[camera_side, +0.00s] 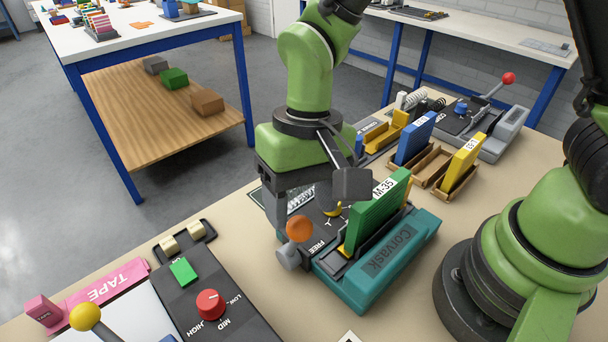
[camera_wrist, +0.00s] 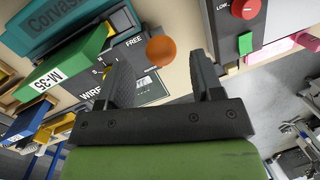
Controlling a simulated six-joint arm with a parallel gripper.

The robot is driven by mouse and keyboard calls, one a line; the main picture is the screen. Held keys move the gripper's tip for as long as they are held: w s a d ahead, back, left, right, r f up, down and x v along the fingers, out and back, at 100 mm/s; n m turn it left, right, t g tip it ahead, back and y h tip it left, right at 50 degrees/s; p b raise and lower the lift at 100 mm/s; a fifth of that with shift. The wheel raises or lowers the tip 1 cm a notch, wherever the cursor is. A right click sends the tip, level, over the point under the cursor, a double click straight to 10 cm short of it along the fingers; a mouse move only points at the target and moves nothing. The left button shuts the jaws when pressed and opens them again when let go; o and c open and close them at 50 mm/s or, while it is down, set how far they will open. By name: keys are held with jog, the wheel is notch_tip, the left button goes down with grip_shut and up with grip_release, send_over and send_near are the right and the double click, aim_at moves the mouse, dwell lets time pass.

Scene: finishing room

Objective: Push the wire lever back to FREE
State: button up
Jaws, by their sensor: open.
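The wire lever has an orange ball knob (camera_side: 299,228) on a grey arm at the near left of the teal machine (camera_side: 375,270). The knob is beside the word FREE, and it also shows in the wrist view (camera_wrist: 161,51). A green book marked M-35 (camera_side: 376,215) stands upright in the machine. My gripper (camera_side: 280,218) is low at the machine's left side, right by the knob. In the wrist view its two fingers (camera_wrist: 162,68) are apart, with the knob between them in the picture. I cannot tell whether they touch it.
A dark control panel with a red dial (camera_side: 211,304) and green button (camera_side: 184,271) lies at the front left, beside a yellow-knobbed lever (camera_side: 85,317) and pink tape box (camera_side: 108,284). Wooden holders with blue (camera_side: 415,138) and yellow books (camera_side: 463,162) stand behind the machine.

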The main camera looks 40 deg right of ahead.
jog(key=v, duration=0.4)
jog(key=shift+w, duration=0.1)
jog(key=c, duration=0.4)
jog(key=shift+w+a+r+n, duration=0.15)
jog(key=shift+w+r+n, duration=0.25)
jog(key=shift+w+r, duration=0.65)
jog(key=c, duration=0.7)
jog(key=shift+n+g+h, duration=0.4)
jog(key=shift+n+h, duration=0.2)
jog(key=shift+n, duration=0.2)
jog(key=w+r, duration=0.5)
jog(key=shift+d, duration=0.4)
grip_shut()
jog(key=s+a+f, duration=0.1)
jog(key=s+f, duration=0.4)
jog(key=f, duration=0.6)
jog(key=shift+s+a+f, duration=0.2)
